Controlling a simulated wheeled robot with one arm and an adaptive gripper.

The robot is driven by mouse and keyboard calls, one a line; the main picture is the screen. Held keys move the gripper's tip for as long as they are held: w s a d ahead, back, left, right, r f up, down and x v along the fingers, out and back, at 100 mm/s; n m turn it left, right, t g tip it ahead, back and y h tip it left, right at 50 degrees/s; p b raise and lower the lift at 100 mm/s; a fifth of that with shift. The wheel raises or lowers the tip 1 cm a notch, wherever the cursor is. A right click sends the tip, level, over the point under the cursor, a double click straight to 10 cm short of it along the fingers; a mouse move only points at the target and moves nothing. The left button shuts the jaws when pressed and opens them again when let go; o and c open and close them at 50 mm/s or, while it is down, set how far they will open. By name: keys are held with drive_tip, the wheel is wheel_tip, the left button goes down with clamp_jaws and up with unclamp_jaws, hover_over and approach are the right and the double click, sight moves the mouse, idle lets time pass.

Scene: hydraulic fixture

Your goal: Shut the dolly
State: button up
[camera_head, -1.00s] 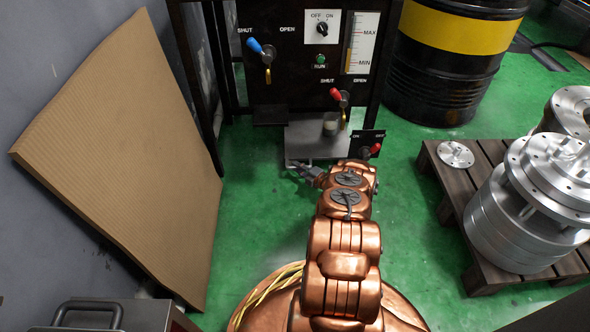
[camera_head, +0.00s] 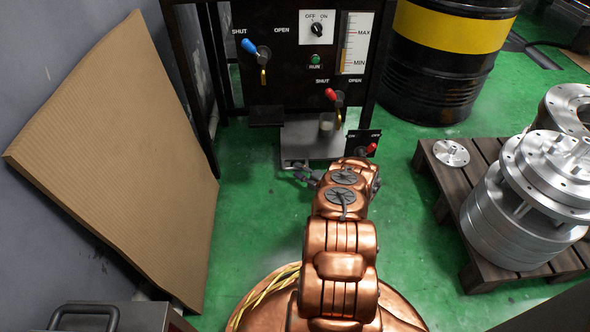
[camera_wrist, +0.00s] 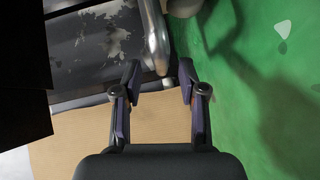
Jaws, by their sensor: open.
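No wheeled dolly can be made out for certain. The hydraulic panel (camera_head: 283,84) carries a blue-handled lever (camera_head: 248,46) and a red-handled lever (camera_head: 331,94), both between SHUT and OPEN labels. A small labelled plate at the lower right has a red-tipped switch lever (camera_head: 371,148). My gripper (camera_head: 302,172) is low in front of the panel, by the grey worn platform (camera_head: 300,140). In the wrist view my gripper (camera_wrist: 160,82) is open and empty, with a rounded metal bar (camera_wrist: 155,38) just beyond the fingertips. Contact with the bar cannot be told.
A cardboard sheet (camera_head: 120,170) leans on the left wall. A black and yellow drum (camera_head: 445,70) stands at the back right. A wooden pallet (camera_head: 447,185) with metal parts is at the right. Green floor (camera_head: 405,235) is clear between my arm and the pallet.

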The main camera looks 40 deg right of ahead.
drive_tip(key=s, duration=0.6)
drive_tip(key=s+r, duration=0.1)
drive_tip(key=s, duration=0.1)
drive_tip(key=shift+s+d, duration=0.35)
drive_tip(key=shift+s, duration=0.05)
